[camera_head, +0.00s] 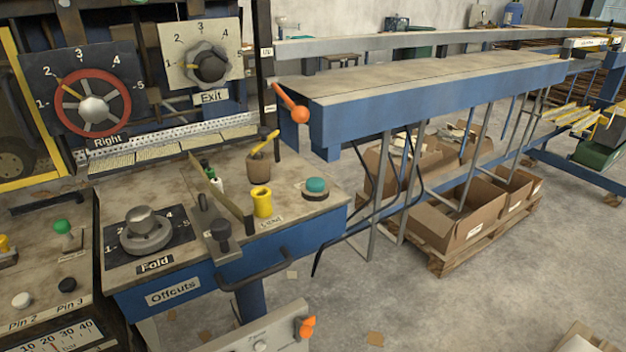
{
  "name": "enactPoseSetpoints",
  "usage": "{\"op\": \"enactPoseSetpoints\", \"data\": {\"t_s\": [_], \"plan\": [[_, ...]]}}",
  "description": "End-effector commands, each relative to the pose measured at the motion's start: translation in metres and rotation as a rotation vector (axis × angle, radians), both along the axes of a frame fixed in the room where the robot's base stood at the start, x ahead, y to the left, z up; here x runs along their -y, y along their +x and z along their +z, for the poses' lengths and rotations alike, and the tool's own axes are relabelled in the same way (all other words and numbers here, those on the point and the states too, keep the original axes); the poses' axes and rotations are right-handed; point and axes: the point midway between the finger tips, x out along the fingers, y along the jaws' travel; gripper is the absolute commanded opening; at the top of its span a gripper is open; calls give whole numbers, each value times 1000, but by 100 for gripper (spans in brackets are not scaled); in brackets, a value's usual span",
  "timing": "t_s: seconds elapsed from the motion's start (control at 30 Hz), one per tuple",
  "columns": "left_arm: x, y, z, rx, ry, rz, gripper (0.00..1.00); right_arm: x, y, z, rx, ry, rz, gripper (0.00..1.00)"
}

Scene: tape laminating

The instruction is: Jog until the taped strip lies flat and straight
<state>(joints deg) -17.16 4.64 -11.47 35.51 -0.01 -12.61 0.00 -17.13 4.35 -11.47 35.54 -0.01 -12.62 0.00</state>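Neither of my grippers shows in the head view. No strip with tape on it can be made out. A teal round-topped button (316,187) stands at the right end of the worn bench top, its label unreadable. A yellow cylindrical part (262,201) stands left of it, over a small label too small to read. A black knob on a lever (221,232) stands at the bench's front edge. The "Fold" dial (146,231) is on a dark plate at the left. The "Right" handwheel (93,104) and the "Exit" dial (210,65) are on upright plates behind.
A long blue-sided table (440,103) runs back to the right. An orange-knobbed lever (290,103) sticks out at its near end. Cardboard boxes (460,225) stand on a pallet below. A brown cup (259,170) holds a yellow-handled tool. The floor in front is mostly clear, with scraps.

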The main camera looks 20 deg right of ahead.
Motion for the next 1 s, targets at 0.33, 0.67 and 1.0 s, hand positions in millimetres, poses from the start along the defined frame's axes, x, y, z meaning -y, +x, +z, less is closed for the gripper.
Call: {"op": "enactPoseSetpoints", "data": {"t_s": [0.33, 0.67, 1.0], "plan": [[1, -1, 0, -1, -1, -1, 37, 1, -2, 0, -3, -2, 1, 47], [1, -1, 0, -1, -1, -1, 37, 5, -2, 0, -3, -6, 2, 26], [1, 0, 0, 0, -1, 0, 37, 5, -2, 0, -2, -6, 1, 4]]}}
